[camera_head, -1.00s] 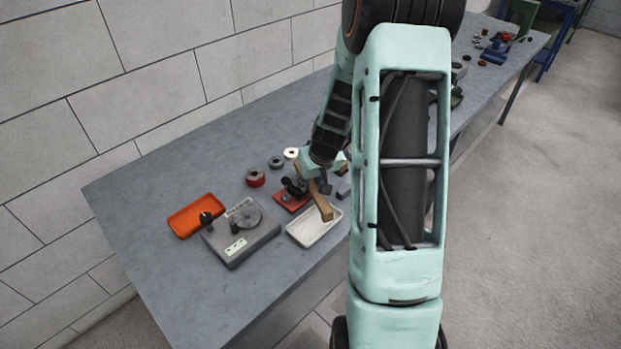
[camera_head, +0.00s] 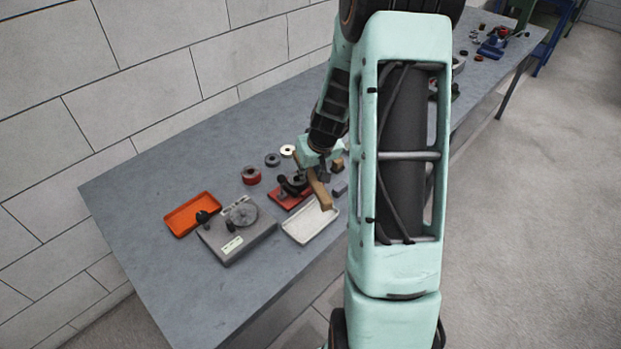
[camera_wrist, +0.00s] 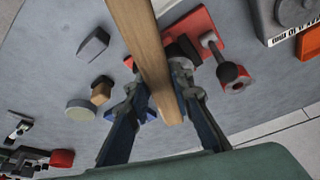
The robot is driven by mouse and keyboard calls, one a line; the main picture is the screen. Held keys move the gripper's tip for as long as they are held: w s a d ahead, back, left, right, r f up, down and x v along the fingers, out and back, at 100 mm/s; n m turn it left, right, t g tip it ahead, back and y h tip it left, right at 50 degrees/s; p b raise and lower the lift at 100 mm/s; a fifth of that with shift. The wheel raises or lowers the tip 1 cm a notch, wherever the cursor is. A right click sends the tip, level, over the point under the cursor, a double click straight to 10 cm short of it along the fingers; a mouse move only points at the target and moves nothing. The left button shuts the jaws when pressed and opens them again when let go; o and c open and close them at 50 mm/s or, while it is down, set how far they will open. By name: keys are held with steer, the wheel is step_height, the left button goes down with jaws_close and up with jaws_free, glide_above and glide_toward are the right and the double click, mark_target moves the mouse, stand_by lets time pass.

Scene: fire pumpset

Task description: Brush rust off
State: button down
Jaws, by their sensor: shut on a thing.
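My gripper (camera_wrist: 158,88) is shut on a long wooden bar, which looks like the brush handle (camera_wrist: 145,45). In the head view the handle (camera_head: 319,190) slants down from my gripper (camera_head: 312,162), its lower end over the back edge of the white tray (camera_head: 308,228). I cannot make out bristles. Just left of the handle is a red-based fixture with a dark clamp (camera_head: 289,192). In the wrist view its red base (camera_wrist: 207,32) lies beyond the fingers, partly hidden by the handle. I cannot tell which part is rusty, or whether the brush touches anything.
Left on the bench stand a grey device with a round disc (camera_head: 238,238) and an orange tray (camera_head: 190,214). Red (camera_head: 251,176), dark (camera_head: 272,160) and pale rings (camera_head: 288,151) lie behind the fixture. A grey block (camera_head: 340,189) is at right. The bench's left end is clear.

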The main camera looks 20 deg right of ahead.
steer(key=shift+s+a+r, duration=0.1)
steer(key=shift+a+r, duration=0.1)
steer(key=shift+r, duration=0.4)
steer(key=shift+d+r+p, duration=0.1)
steer(key=shift+r+p, duration=0.55)
steer(key=shift+p, duration=0.05)
steer(key=shift+r+p, duration=0.85)
steer(key=shift+r, duration=0.75)
